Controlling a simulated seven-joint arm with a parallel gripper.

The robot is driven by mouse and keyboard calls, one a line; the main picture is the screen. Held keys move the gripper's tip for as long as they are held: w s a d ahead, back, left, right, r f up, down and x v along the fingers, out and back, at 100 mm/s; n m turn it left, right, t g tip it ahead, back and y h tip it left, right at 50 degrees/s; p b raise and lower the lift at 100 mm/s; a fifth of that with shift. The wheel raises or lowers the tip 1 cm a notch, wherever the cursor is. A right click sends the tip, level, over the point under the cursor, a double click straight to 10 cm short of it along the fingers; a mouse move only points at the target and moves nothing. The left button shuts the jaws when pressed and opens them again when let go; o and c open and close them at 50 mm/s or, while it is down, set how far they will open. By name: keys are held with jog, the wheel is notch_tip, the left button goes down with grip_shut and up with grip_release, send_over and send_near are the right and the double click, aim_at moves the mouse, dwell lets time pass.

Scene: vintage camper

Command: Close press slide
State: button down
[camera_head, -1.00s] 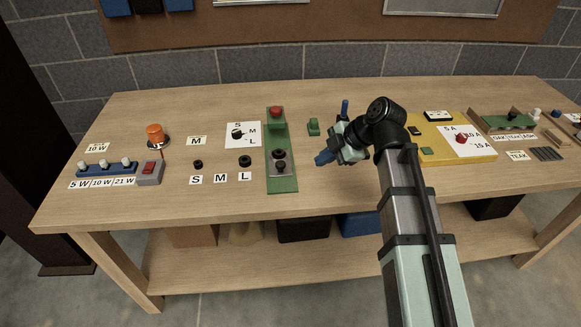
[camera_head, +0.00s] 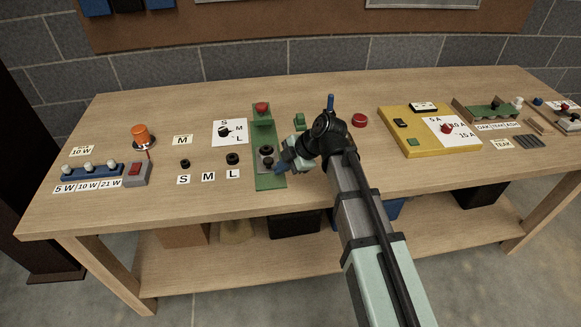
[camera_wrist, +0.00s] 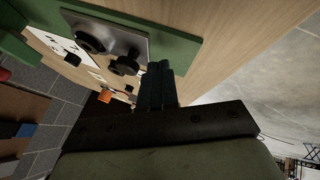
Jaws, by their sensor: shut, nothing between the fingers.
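The press is a long green base (camera_head: 265,181) with a red knob (camera_head: 262,107) on the upright at its far end. Its slide is a grey plate carrying two black round parts (camera_head: 267,156) near the front of the base. The wrist view shows the grey plate (camera_wrist: 133,44) and the green base (camera_wrist: 182,48) close up. My gripper (camera_head: 281,169) is shut and empty at the right front side of the slide. In the wrist view its fingertips (camera_wrist: 158,68) are close to the plate's edge by the nearer black part; I cannot tell whether they touch.
A small green block (camera_head: 299,121) stands right of the press, and a red button (camera_head: 359,120) farther right. A yellow board (camera_head: 418,146) lies beyond my arm. Left of the press are black rings (camera_head: 232,158) and letter labels. The table's front edge is close below the press.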

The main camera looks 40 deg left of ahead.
aim_at(274, 146)
jog(key=shift+w+a, duration=0.3)
jog(key=shift+a, duration=0.65)
jog(key=w+a, duration=0.9)
jog(key=shift+r, duration=0.1)
jog(key=shift+d, duration=0.1)
jog(key=d, duration=0.1)
jog(key=s+d, duration=0.1)
jog(key=d, duration=0.1)
jog(key=s+d, duration=0.1)
jog(key=shift+d, duration=0.15)
jog(key=v, duration=0.9)
jog(key=shift+w+r, duration=0.25)
jog(key=shift+r, duration=0.1)
